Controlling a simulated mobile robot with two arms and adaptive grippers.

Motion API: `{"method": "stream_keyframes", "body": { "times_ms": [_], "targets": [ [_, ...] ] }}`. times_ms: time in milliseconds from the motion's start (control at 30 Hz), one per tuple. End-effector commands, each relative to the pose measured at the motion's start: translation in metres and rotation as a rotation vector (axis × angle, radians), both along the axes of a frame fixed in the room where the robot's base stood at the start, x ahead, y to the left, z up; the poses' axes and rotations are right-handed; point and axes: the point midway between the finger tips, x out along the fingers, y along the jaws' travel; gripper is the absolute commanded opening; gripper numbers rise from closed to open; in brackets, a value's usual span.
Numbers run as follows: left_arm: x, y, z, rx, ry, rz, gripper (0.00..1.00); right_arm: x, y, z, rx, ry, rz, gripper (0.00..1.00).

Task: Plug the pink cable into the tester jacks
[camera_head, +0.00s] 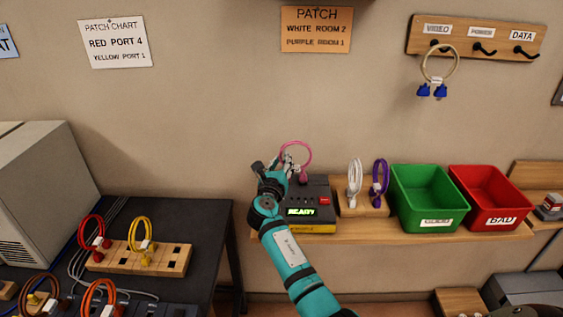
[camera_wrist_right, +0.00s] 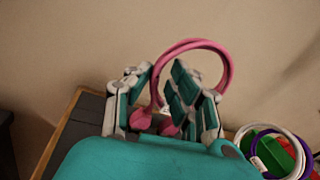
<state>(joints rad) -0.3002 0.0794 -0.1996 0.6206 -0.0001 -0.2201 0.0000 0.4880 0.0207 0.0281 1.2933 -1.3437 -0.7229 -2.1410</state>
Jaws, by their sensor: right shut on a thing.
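The pink cable (camera_head: 308,152) is a loop standing up from my right gripper (camera_head: 287,164), at the left back of the dark tester (camera_head: 318,190). The tester's green display reads READY, and a red button is on its top. In the right wrist view my right gripper (camera_wrist_right: 163,88) is shut on the pink cable (camera_wrist_right: 230,68), whose loop rises above the fingers. Two pink plugs (camera_wrist_right: 141,118) show low between the fingers. The tester jacks are hidden by the gripper and plugs, so I cannot tell whether the plugs are seated. My left gripper is not in view.
Right of the tester, a wooden block (camera_head: 350,207) bears white and purple cables. Then come a green bin (camera_head: 428,173) and a red bin (camera_head: 490,175) on the shelf. A rack of red and yellow cables (camera_head: 175,258) stands on the dark table at left. Blue-plug cable hangs on wall hooks.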

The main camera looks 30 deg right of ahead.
Motion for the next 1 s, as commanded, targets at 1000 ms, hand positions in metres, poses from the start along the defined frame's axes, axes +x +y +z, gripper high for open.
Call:
{"method": "stream_keyframes", "body": {
  "times_ms": [1000],
  "targets": [
    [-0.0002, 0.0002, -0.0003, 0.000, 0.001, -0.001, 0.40, 0.0003, 0.0004, -0.0054, -0.001, -0.001, 0.000, 0.00]
  ]
}}
